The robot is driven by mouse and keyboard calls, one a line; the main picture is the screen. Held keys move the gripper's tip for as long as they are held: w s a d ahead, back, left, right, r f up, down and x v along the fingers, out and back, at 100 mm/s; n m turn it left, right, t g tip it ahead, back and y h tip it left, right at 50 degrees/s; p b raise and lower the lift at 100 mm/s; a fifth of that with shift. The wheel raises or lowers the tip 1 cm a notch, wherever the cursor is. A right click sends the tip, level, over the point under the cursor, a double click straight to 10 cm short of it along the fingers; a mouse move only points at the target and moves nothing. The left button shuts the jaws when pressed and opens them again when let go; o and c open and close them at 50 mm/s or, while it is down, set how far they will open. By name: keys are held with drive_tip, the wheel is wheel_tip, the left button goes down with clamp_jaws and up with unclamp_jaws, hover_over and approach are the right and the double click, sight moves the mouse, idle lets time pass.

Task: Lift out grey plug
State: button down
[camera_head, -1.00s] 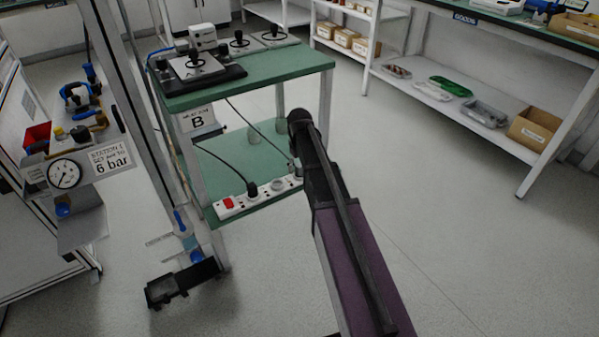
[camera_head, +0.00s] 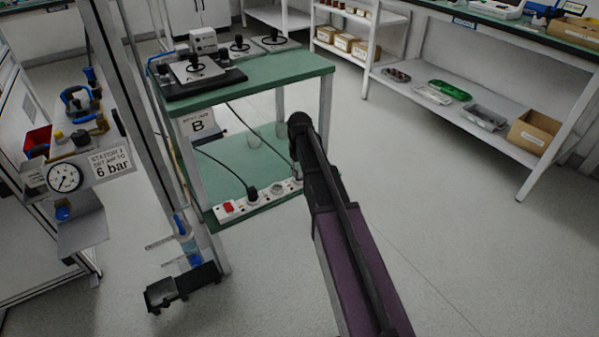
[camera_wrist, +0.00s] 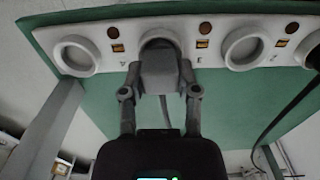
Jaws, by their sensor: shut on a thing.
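The grey plug (camera_wrist: 160,74) is between the two fingers of my gripper (camera_wrist: 160,92) in the wrist view, and the fingers are shut on it. It is at a round socket (camera_wrist: 160,44) of the white power strip (camera_wrist: 201,30). The socket's upper rim shows behind it; I cannot tell how deep its pins sit. A grey cable hangs from the plug. In the head view the power strip (camera_head: 236,210) lies on the green lower shelf, and my arm hides most of the gripper and plug.
A black plug (camera_head: 252,191) with a black cable sits in the same strip, left of my arm in the head view. A gauge post (camera_head: 65,177) is at left. The floor at right is clear.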

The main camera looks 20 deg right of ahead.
sight(299, 168)
wheel_tip(299, 168, up, 4)
drive_tip(key=p, duration=0.3)
drive_tip(key=shift+f+p, duration=0.25)
drive_tip(key=shift+p, duration=0.05)
drive_tip(key=s+a+r+p, duration=0.1)
drive_tip(key=s, duration=1.5)
drive_tip(key=shift+r, duration=0.2)
drive_tip(key=shift+a, duration=0.15)
